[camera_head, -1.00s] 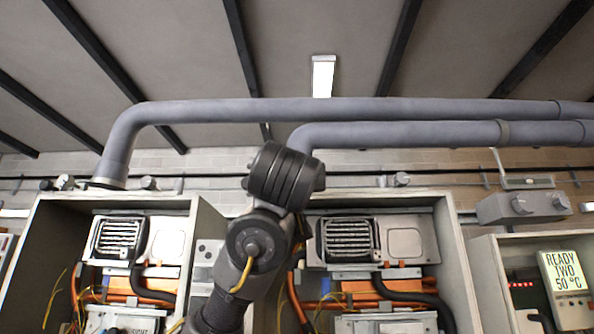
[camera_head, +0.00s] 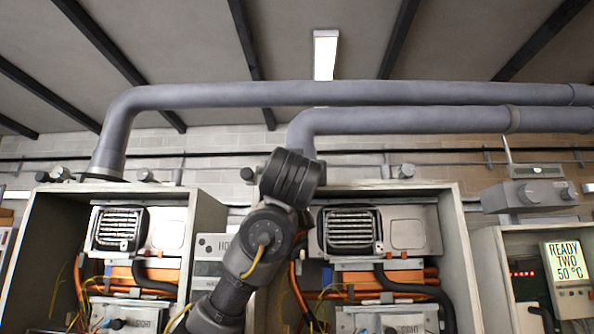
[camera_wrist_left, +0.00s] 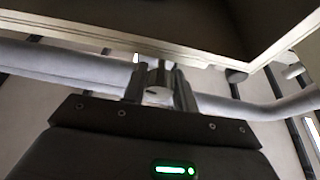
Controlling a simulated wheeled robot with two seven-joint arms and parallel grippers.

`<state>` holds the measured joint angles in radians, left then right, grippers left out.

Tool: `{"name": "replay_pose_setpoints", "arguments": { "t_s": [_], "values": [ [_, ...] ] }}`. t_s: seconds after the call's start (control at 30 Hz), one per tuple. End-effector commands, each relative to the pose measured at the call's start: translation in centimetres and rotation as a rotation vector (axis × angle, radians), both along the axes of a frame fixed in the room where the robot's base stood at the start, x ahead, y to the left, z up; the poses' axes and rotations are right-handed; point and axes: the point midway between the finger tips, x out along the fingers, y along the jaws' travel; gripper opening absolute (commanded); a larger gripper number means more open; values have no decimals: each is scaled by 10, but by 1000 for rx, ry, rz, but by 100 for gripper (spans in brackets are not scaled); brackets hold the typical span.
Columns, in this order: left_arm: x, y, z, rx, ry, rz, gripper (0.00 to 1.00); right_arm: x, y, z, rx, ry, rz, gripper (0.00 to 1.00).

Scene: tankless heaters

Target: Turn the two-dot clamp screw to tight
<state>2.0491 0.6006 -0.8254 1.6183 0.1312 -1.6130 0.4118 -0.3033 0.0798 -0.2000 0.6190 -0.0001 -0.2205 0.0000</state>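No screw with two dots can be made out in either view. In the left wrist view my left gripper (camera_wrist_left: 160,88) has its two dark fingers standing apart. A small grey rounded piece (camera_wrist_left: 157,92) shows between them; whether the fingers touch it, and what it is, I cannot tell. The pale edge of a cabinet (camera_wrist_left: 110,37) runs just beyond the fingertips. In the head view a dark arm of mine rises from the bottom centre and bends in front of the gap between two heater cabinets (camera_head: 462,255); no fingertips show there. My right gripper is in neither view.
Open cabinets with orange pipes and vented units (camera_head: 349,230) stand left and right of my arm. Grey pipes (camera_head: 350,93) run above them.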

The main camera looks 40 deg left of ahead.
Motion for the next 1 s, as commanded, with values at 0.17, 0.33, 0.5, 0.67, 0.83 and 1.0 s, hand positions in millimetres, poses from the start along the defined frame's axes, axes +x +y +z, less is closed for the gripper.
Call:
{"name": "replay_pose_setpoints", "arguments": {
  "t_s": [0.17,0.33,0.5,0.67,0.83,1.0],
  "values": [
    [0,-1,0,2,0,-1,5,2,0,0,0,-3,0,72],
    [0,-1,-4,58,44,-4,5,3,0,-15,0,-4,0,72],
    [-1,-1,-2,141,104,-2,5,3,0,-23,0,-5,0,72],
    [0,0,1,162,120,0,5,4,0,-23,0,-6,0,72],
    [-1,0,1,161,119,0,5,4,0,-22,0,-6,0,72],
    [-1,0,1,160,119,0,48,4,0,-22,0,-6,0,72]
  ]
}}
